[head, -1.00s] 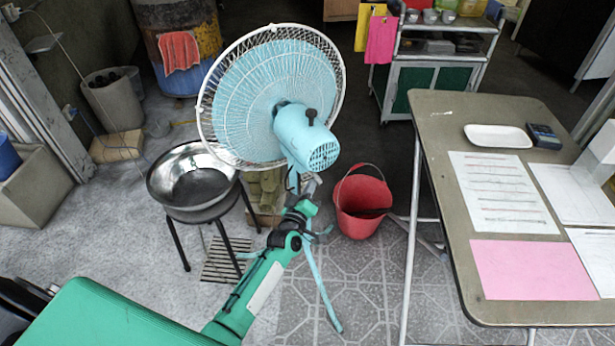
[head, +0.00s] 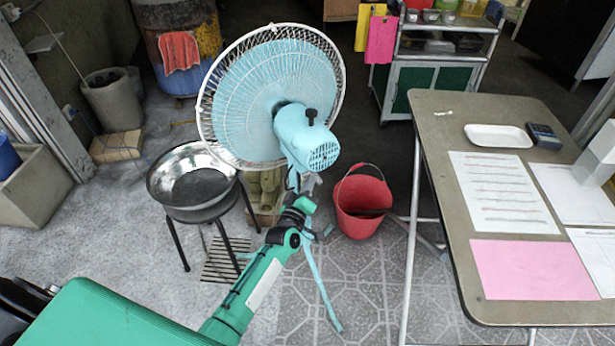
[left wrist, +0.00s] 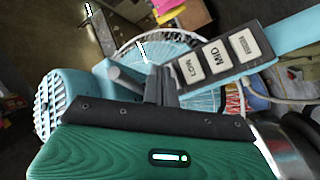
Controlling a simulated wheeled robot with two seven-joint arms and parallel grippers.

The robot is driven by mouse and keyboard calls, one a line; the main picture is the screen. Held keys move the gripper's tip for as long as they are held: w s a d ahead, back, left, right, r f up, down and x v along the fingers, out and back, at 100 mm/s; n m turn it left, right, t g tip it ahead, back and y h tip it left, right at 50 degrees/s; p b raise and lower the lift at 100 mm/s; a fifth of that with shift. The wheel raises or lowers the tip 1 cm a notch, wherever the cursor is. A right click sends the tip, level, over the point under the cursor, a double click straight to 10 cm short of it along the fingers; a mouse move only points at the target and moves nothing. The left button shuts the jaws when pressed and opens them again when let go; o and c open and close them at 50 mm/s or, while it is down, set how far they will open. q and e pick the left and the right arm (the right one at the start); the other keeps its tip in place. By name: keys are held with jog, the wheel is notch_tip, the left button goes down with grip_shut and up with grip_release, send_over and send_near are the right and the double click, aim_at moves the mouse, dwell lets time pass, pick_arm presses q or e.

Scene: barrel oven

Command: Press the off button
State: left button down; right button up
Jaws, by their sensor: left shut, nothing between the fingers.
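The light-blue fan (head: 305,140) stands with its white wire cage and motor housing facing me. In the left wrist view its dark button panel (left wrist: 213,60) shows pale buttons: the LOW button (left wrist: 188,69), the MID button (left wrist: 215,58) and a third button (left wrist: 243,45) whose label is hard to read. I cannot make out an off button; the near end of the panel is close behind my fingers. My left gripper (head: 311,184) is shut and empty at the fan's post, below the motor. Its fingers (left wrist: 160,86) show beside the LOW end; contact cannot be told. My right gripper is out of view.
A metal bowl (head: 193,187) on a black-legged stool stands left of the fan. A red bucket (head: 363,203) stands on the floor to its right. A table (head: 440,150) with papers and a white tray fills the right side. Patterned floor (head: 365,290) in front is clear.

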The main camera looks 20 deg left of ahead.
pick_arm(q)
jog(key=shift+w+a, duration=0.25)
jog(key=shift+w, duration=0.05)
dwell(0.7)
jog(key=shift+s+d, duration=0.1)
jog(key=shift+s+d+p, duration=0.3)
jog(key=shift+s+d, duration=0.2)
jog(key=shift+s, duration=0.05)
jog(key=s+d+p, duration=0.2)
jog(key=s+d, duration=0.1)
jog(key=shift+s+d, duration=0.25)
jog(key=shift+d, duration=0.05)
dwell(0.4)
